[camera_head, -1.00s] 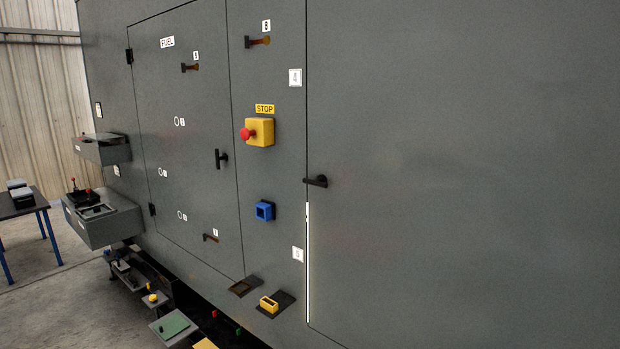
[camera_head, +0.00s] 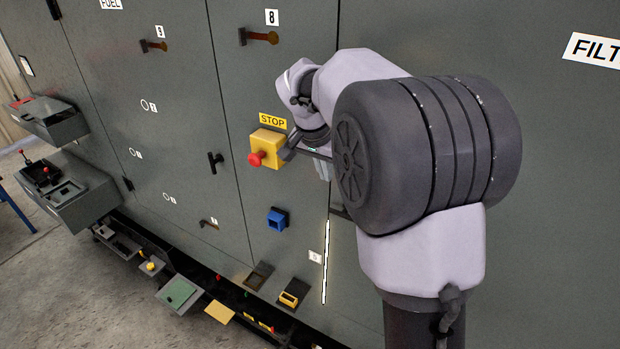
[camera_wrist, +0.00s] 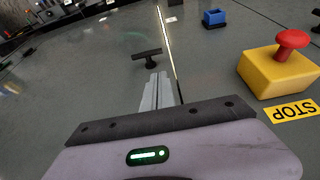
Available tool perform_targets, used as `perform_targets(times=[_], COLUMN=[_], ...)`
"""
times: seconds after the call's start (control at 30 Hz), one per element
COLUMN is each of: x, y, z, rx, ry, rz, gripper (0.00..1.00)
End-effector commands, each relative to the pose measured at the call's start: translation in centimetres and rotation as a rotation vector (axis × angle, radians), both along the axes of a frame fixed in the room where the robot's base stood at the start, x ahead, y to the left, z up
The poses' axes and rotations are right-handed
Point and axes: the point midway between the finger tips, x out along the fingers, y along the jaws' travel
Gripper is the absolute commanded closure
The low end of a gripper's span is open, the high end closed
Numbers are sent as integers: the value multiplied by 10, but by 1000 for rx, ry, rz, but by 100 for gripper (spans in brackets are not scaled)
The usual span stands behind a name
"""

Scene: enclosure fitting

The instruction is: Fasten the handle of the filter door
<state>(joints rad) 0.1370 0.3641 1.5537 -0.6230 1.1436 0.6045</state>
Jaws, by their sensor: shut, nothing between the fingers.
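The filter door (camera_head: 560,130) is the large grey panel on the right, with a cut-off "FILT" label (camera_head: 594,50). Its dark handle (camera_wrist: 148,57) shows in the wrist view just left of the door seam, its bar lying roughly across the seam's direction. In the head view my arm hides the handle. My gripper (camera_wrist: 160,75) is shut and empty, its pale fingers together, pointing toward the handle and apparently short of it. In the head view its fingers (camera_head: 322,168) show only partly, right of the STOP button. A bright strip (camera_head: 325,262) runs along the lower seam.
A yellow box with a red STOP button (camera_head: 265,149) juts out close left of my gripper. A blue socket (camera_head: 277,219) and a yellow-framed holder (camera_head: 291,297) sit lower down. The fuel door (camera_head: 150,120) with its own dark handle (camera_head: 215,160) is further left.

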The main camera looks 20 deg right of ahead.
Motion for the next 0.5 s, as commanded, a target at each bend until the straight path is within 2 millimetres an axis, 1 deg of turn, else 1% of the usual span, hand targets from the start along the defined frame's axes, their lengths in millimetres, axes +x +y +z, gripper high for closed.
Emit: perform_targets(times=[0.27,0.37,0.5], x=[0,3,9], y=[0,-4,-13], z=[-6,-18,-46], rx=[1,1,1], ry=[2,3,5], rz=[2,2,2], gripper=[100,100,100])
